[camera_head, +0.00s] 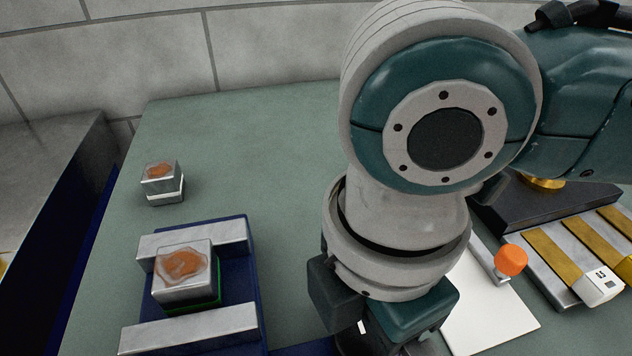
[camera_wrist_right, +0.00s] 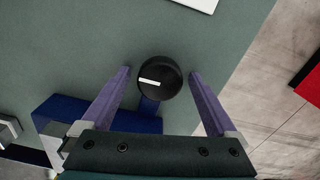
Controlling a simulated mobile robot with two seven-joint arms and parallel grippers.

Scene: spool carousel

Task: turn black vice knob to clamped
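The black vice knob (camera_wrist_right: 160,90) is round with a white pointer line, tilted slightly in the right wrist view. My right gripper (camera_wrist_right: 158,72) is open there, with one purple finger on each side of the knob and gaps between them. In the head view my right arm hides most of the knob. Part of the blue vice base (camera_wrist_right: 75,115) also shows in the right wrist view. My left gripper is not in view.
A second small metal block (camera_head: 163,190) stands on the green table (camera_head: 230,130) behind the vice. To the right are a white sheet (camera_head: 495,325), an orange knob (camera_head: 511,260) and brass-coloured bars (camera_head: 560,265). The table's left edge lies beyond the vice.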

